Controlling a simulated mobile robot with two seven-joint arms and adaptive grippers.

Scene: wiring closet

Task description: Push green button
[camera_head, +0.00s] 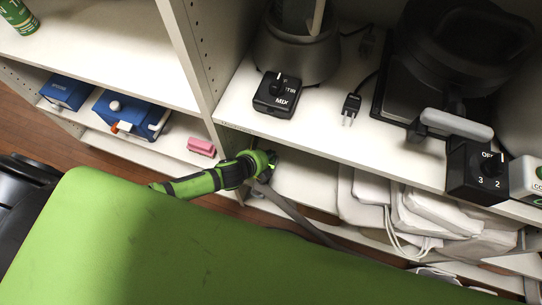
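A pale box (527,180) with green parts sits at the right edge on the upper shelf, cut off by the frame. My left gripper (28,168) seems to be the dark shape at the left edge, far from the pale box. Its fingers cannot be made out, and nothing is seen held in it. My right gripper is not in view.
A black box (477,172) with an "OFF 3 2" dial stands beside the pale box. A "MIX" dial box (277,95) stands farther left. A large green panel (170,250) fills the foreground, near a green-and-black tool (215,178). White bags (440,215) fill the lower shelf.

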